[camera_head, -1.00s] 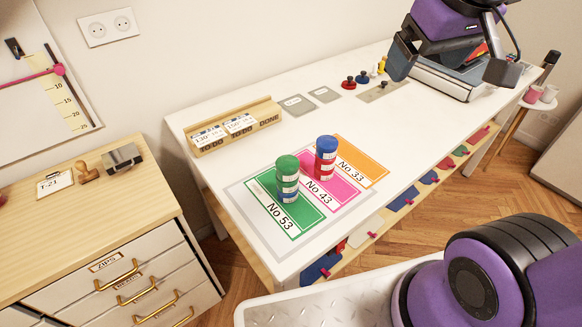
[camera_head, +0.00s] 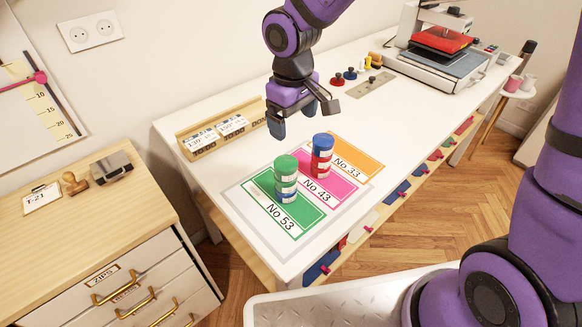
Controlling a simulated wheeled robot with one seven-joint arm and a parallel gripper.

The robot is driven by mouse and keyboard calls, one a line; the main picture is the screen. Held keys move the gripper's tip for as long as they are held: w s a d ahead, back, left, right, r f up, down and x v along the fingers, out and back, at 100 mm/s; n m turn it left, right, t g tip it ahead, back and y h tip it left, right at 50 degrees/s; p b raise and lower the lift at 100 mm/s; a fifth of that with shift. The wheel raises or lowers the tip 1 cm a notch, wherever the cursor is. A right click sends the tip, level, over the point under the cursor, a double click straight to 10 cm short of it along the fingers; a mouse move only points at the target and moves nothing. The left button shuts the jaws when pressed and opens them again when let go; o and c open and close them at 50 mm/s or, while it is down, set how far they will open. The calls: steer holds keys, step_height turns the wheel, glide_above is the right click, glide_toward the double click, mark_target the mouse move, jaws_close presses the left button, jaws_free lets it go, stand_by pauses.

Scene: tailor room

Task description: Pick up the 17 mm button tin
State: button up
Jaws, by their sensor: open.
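Two short stacks of round tins stand on coloured cards on the white table. One stack has a green tin (camera_head: 286,164) on top and a blue tin (camera_head: 285,196) lower down, on the green card No 53 (camera_head: 284,218). The other has a blue tin (camera_head: 323,141) on top and a red tin (camera_head: 321,159) lower down, on the pink card No 43 (camera_head: 343,187). The tins' labels are too small to read, so I cannot tell which is the 17 mm one. My gripper (camera_head: 302,114) is open and empty, above and behind the stacks, apart from them.
A wooden holder (camera_head: 222,134) with white cards stands behind the stacks at the left. The orange card No 33 (camera_head: 362,155) is bare. Small coloured knobs (camera_head: 350,74) and a press (camera_head: 437,55) are farther back. A drawer cabinet (camera_head: 95,235) is at the left.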

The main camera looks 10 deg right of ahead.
mark_target(285, 162)
steer(key=a+f, duration=0.2)
steer(key=shift+f+g, duration=0.3)
step_height(285, 162, down, 11)
steer(key=shift+r, duration=0.2)
steer(key=shift+c, duration=0.4)
steer(key=c, duration=1)
